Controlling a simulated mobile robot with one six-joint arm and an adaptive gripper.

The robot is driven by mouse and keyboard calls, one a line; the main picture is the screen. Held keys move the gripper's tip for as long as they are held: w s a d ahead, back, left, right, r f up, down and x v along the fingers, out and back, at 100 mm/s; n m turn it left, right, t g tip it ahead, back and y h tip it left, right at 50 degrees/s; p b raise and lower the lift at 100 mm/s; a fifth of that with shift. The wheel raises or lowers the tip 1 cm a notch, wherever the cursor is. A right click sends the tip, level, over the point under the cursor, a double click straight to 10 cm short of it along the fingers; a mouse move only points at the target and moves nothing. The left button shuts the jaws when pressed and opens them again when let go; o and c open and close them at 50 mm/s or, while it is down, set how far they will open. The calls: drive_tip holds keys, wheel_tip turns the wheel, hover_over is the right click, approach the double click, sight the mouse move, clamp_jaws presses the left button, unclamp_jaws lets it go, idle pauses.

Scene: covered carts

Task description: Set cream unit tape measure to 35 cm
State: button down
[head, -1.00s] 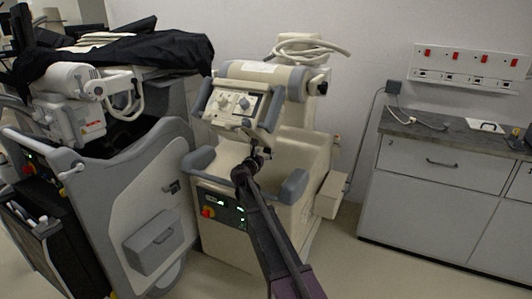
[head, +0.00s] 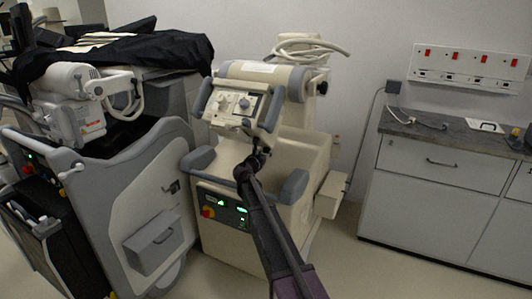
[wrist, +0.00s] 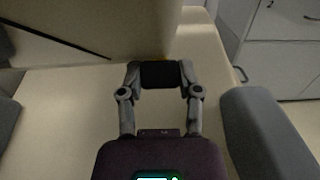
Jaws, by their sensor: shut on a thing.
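The cream unit (head: 222,168) stands in the middle of the head view, with a tilted head and control panel (head: 238,104) above its body. My gripper (head: 262,150) is just below the right part of that head. In the wrist view my gripper (wrist: 160,75) has its fingers on either side of a dark block (wrist: 160,76) and is shut on it. A small yellowish patch (wrist: 163,58) shows just beyond the block, against the cream housing. I cannot tell whether it is tape. No tape scale or reading is legible.
Grey handles (head: 293,187) stand close beside my arm; one also shows at right in the wrist view (wrist: 262,135). A grey cart (head: 150,205) under a black cover is at left. A counter (head: 440,125) is at right, with free floor before it.

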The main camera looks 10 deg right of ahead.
drive_tip(key=s+a+f+b, duration=0.4)
drive_tip(key=s+f+b, duration=0.1)
drive_tip(key=f+b, duration=0.2)
drive_tip(key=shift+s, duration=0.3)
drive_tip(key=shift+f, duration=0.1)
drive_tip(key=shift+c, duration=1.4)
unclamp_jaws()
drive_tip(key=v, duration=1.2)
